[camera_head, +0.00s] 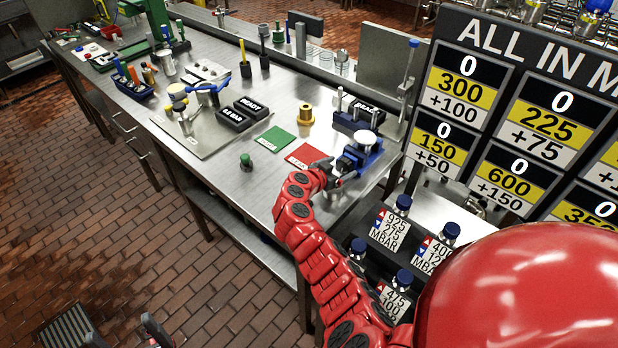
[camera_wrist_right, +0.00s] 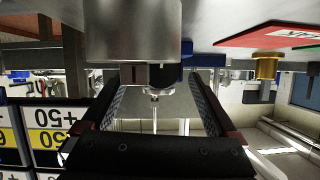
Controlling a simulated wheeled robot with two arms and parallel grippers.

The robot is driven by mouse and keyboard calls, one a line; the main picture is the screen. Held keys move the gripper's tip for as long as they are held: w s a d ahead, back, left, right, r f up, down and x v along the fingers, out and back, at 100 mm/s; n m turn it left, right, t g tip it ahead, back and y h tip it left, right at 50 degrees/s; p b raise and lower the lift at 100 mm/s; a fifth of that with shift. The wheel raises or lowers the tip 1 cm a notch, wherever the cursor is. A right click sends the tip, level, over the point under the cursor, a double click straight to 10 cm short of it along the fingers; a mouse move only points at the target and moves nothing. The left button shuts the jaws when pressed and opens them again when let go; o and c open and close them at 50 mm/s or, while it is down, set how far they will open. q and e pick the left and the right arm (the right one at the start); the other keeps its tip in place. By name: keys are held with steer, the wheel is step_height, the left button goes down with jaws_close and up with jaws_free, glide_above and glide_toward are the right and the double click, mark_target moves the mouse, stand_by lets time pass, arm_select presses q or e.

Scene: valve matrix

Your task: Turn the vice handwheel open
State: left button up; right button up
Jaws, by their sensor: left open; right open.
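The blue vice (camera_head: 364,157) stands at the right front end of the steel bench, with a pale round disc (camera_head: 367,138) on top. My right gripper (camera_head: 336,176), at the end of the red arm, is at the vice's near left side. In the right wrist view, its two dark fingers (camera_wrist_right: 157,98) are apart, with a thin metal rod and a small round part between them. Blue parts of the vice (camera_wrist_right: 206,60) show behind. I cannot tell whether the fingers touch the handwheel, which is not clearly visible. My left gripper (camera_head: 124,334) is open at the bottom left, partly cut off.
A red mat (camera_head: 306,156), a green mat (camera_head: 277,139) and a brass fitting (camera_head: 305,115) lie left of the vice. A small green knob (camera_head: 246,161) stands near the front edge.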

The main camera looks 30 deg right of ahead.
steer(key=b+v, duration=0.4)
steer(key=v, duration=1.2)
steer(key=shift+b, duration=0.3)
steer(key=shift+w, duration=0.1)
steer(key=shift+n+g, duration=0.5)
steer(key=shift+n, duration=0.2)
steer(key=x, duration=0.5)
steer(key=p+x, duration=0.1)
steer(key=x, duration=0.4)
steer(key=w+p+x, duration=0.1)
steer(key=x, duration=0.4)
steer(key=shift+w+d+r, duration=0.2)
steer(key=shift+d+r, duration=0.05)
steer(key=shift+p+x, duration=0.35)
steer(key=shift+x, duration=0.6)
steer(key=shift+a+f, duration=0.1)
